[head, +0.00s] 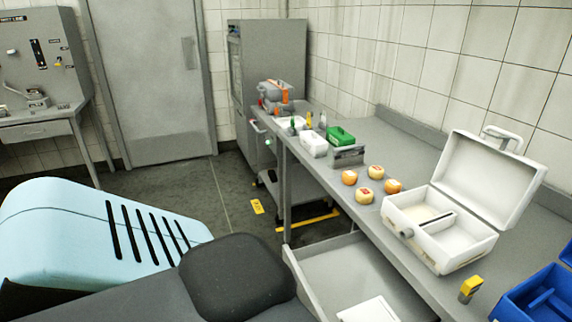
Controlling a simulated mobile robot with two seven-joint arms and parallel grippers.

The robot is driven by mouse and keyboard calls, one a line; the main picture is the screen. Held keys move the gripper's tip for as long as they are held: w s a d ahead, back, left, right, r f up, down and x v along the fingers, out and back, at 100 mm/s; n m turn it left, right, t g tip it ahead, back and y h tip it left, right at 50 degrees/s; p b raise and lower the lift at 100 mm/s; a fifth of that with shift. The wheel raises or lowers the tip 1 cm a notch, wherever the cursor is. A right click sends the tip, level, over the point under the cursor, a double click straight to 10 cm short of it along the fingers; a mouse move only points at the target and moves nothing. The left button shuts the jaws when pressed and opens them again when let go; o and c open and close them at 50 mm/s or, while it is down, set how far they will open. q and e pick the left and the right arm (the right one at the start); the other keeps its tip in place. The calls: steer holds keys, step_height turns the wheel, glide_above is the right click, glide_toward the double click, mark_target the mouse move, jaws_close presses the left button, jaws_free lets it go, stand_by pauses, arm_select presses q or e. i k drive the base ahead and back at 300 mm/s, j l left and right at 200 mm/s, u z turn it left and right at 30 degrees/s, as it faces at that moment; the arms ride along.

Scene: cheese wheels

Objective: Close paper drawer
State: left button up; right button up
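A grey-white drawer (299,281) stands pulled out from under the long grey counter at the bottom centre. A white sheet or pad of paper (370,309) lies inside it, cut off by the bottom edge of the picture. The drawer's near end is partly out of the picture. Neither of my grippers shows in the head view.
An open white case (445,262), several small cheese wheels (364,195), a yellow-topped item (470,288) and a blue crate (530,300) stand on the counter (330,210). A cart (290,192) is under its far end. Open floor (190,195) lies left of the counter.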

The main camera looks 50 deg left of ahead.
mark_target(332, 276)
steer(key=j+u, duration=0.2)
steer(key=u, duration=1.3)
steer(key=i+l+z, duration=0.1)
steer(key=i+l, duration=0.3)
